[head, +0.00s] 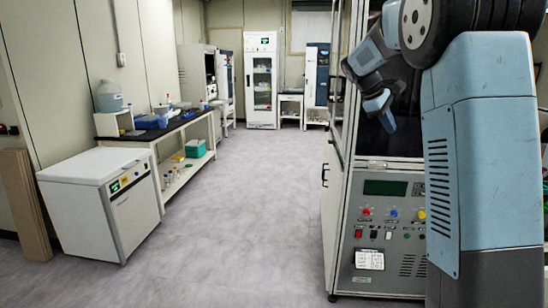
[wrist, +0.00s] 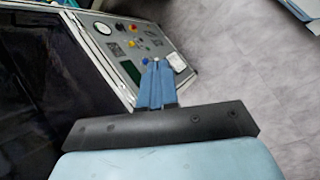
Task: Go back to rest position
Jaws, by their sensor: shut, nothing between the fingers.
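My gripper (head: 378,101) shows in the head view at the upper right, in front of the dark upper part of the freeze dryer (head: 378,160). In the wrist view its two blue fingers (wrist: 156,84) lie together, shut, with nothing between them. Beyond the fingertips in the wrist view is the freeze dryer's control panel (wrist: 112,48), with a screen, gauges and coloured buttons. In the head view the panel (head: 385,235) sits below the gripper, which is apart from it. My arm hides the right part of the machine.
A white cabinet (head: 85,200) stands at the left, beside a dark-topped bench (head: 165,128) holding bottles and blue trays. A tall glass-door cabinet (head: 262,85) stands at the far wall. The grey floor (head: 235,220) between bench and freeze dryer is clear.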

